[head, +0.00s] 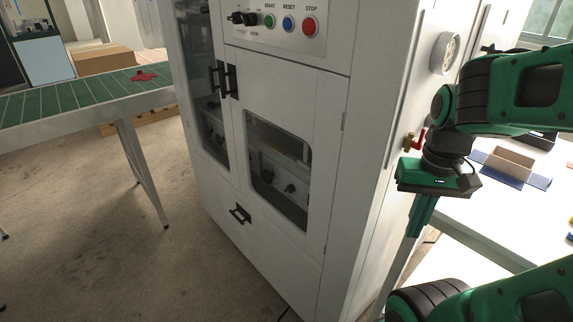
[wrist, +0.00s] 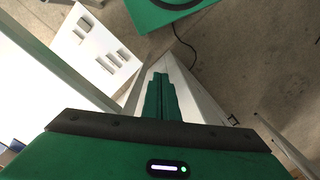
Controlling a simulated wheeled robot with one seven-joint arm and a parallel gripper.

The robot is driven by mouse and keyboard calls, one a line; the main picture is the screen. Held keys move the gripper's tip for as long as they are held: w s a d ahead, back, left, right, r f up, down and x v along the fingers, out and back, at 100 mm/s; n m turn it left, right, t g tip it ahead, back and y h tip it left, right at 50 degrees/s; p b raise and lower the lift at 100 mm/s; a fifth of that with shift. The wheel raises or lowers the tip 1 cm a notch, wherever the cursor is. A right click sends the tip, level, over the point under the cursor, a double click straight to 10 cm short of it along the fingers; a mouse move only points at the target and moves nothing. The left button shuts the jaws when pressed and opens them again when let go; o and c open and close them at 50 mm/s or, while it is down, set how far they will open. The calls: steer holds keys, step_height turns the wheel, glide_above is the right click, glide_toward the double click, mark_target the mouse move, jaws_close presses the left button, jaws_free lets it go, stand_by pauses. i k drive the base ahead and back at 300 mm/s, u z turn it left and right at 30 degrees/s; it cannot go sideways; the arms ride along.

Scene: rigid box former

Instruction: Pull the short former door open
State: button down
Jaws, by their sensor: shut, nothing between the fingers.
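The box former (head: 370,60) is a large white cabinet in the middle of the head view. Its shorter front door (head: 275,100) has a dark window (head: 280,170) and sits flush in the front, closed. A black handle (head: 231,81) is at this door's upper left edge. My gripper (head: 418,218) is at the right of the head view, beside the former's right side, pointing down and apart from the door and handle. Its fingers (wrist: 160,92) are together and empty in the wrist view.
A taller glazed door (head: 203,90) with its own handle is at left, and a lower panel has another handle (head: 240,213). A red valve (head: 419,138) and gauge (head: 447,54) are near my arm. A white table (head: 480,225) stands right; a green conveyor (head: 70,98) left. Front floor is clear.

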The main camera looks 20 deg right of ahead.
mark_target(309, 103)
steer(key=k, duration=1)
steer(key=u, duration=0.15)
steer(key=i, duration=1.1)
steer(key=u, duration=0.85)
steer(key=i, duration=0.3)
steer(key=u, duration=0.1)
